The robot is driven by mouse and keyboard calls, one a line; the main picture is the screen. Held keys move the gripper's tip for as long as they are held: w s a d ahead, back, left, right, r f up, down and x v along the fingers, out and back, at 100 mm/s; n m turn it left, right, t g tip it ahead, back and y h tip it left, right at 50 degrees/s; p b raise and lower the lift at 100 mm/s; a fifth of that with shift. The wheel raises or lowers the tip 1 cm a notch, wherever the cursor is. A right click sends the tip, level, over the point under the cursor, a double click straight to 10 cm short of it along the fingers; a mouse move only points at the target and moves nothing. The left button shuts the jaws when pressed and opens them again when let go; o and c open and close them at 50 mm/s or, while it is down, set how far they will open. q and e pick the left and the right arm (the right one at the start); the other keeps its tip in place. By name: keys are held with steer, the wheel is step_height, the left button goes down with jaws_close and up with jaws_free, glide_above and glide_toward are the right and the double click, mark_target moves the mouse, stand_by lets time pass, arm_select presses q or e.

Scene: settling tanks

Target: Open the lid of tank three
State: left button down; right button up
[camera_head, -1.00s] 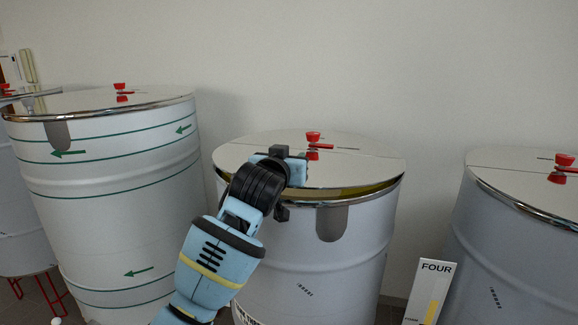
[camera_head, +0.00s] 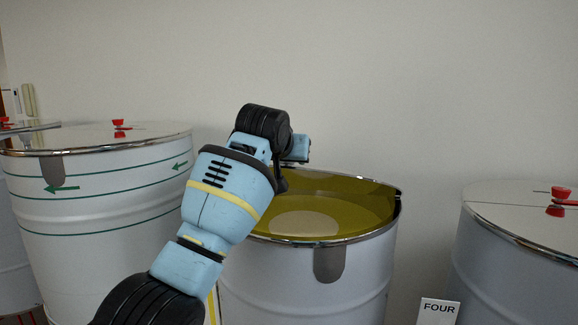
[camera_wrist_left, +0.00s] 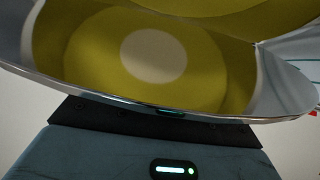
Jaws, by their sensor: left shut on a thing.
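The middle tank (camera_head: 352,285) is a pale metal drum, open at the front with yellow-green contents inside; no number shows on it. Its hinged front lid half (camera_head: 352,188) is raised, and its mirror-like underside shows olive. My left gripper (camera_head: 304,150) is at the lid's upper edge, partly hidden by my wrist. In the left wrist view, my gripper (camera_wrist_left: 170,113) is shut on the shiny lid rim (camera_wrist_left: 75,92), with yellow reflections beyond it. The lid's red knob is hidden. My right gripper is not in view.
A taller tank (camera_head: 105,205) with green stripes and arrows stands at left, lid closed. Another closed tank (camera_head: 515,270) with a red knob stands at right. A FOUR sign (camera_head: 438,311) stands between the middle and right tanks. A plain wall (camera_head: 400,70) is behind.

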arm_select(q)
steer(key=shift+w+d+r+g+b, duration=0.1)
steer(key=shift+w+r+g+b, duration=0.15)
steer(key=shift+w+r, duration=0.3)
steer(key=shift+w+d+r+g+b, duration=0.15)
steer(key=shift+w+r+g, duration=0.2)
steer(key=shift+r, duration=0.25)
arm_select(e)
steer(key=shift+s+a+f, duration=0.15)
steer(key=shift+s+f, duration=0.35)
arm_select(q)
steer(key=shift+w+r, duration=0.1)
steer(key=shift+r, duration=0.15)
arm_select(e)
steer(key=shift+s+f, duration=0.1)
arm_select(q)
steer(key=c, duration=1)
jaws_free()
steer(key=shift+f, duration=0.15)
steer(key=shift+s+a+r, duration=0.15)
steer(key=shift+s+r, duration=0.35)
steer(key=shift+p+v, duration=0.55)
steer(key=shift+v, duration=2.65)
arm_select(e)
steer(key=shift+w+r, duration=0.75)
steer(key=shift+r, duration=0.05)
arm_select(q)
steer(key=shift+c, duration=0.2)
